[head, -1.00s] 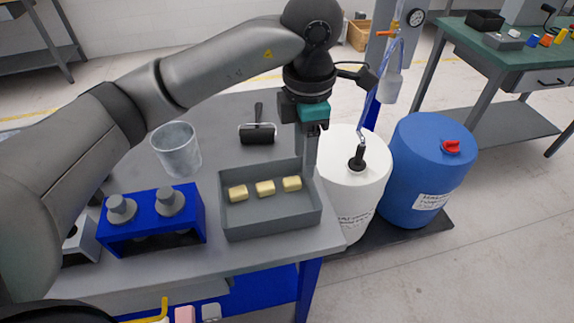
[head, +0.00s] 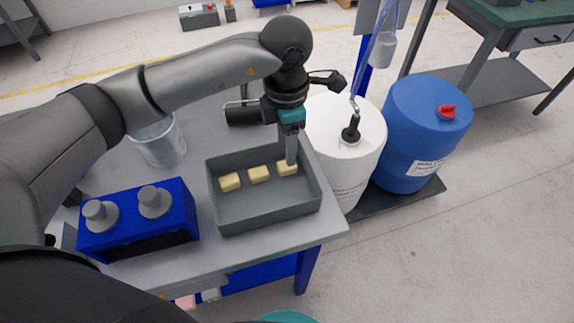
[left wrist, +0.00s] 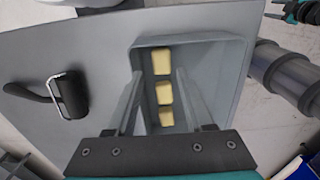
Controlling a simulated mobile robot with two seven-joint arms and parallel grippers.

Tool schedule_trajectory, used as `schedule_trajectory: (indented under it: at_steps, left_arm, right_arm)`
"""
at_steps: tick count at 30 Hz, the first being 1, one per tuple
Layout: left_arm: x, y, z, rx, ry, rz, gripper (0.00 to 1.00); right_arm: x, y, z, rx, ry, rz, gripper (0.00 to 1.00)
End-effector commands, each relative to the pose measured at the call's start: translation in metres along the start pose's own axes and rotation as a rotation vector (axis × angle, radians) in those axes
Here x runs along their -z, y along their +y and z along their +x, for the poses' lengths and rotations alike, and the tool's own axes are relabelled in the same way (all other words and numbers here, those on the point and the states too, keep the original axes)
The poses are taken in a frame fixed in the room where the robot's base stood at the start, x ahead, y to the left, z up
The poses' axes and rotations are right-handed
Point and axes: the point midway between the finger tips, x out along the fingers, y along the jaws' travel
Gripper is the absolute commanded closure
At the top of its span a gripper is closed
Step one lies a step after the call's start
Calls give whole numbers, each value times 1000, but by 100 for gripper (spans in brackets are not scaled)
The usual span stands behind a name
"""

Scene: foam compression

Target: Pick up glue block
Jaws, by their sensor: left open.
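Three pale yellow glue blocks lie in a row in a grey tray (head: 265,217): the left block (head: 229,182), the middle block (head: 259,174) and the right block (head: 287,169). They also show in the left wrist view, as the top block (left wrist: 161,61), middle block (left wrist: 164,93) and bottom block (left wrist: 166,117). My left gripper (head: 291,160) points down into the tray at the right block and partly covers it. In the left wrist view my left gripper (left wrist: 158,75) is open, with fingers on either side of the row. Contact cannot be told. My right gripper's jaws are not clearly seen.
A blue stand (head: 140,222) with grey knobs is left of the tray. A clear beaker (head: 160,145) stands behind it. A black roller (left wrist: 70,95) lies beyond the tray. A white barrel (head: 342,150) and a blue barrel (head: 424,130) stand right of the table.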

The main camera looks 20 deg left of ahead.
Motion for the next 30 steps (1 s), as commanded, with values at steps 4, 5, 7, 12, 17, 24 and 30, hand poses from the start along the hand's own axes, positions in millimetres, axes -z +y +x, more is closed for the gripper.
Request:
schedule_trajectory:
  at_steps: [4, 5, 7, 12, 17, 24, 30]
  left_arm:
    - [0, -1, 11, 1, 0, 0, 48]
    - [0, -2, 15, 3, 1, 0, 48]
    - [0, -3, 26, 3, 3, 0, 48]
    - [0, -4, 49, 2, 1, -1, 48]
    - [0, -3, 55, -1, -1, 1, 48]
    - [0, -3, 54, -1, -1, 1, 56]
    - [0, -3, 54, -1, -1, 1, 79]
  right_arm:
    - [6, 0, 0, -1, 10, 1, 50]
    - [7, 0, 0, -1, 11, 1, 50]
    - [8, 0, 0, 0, 13, 1, 50]
    - [9, -4, 1, 6, 15, 4, 50]
    - [10, -8, 1, 10, 17, 6, 50]
    - [10, -8, 1, 10, 17, 6, 50]
    - [9, -7, 1, 9, 16, 5, 50]
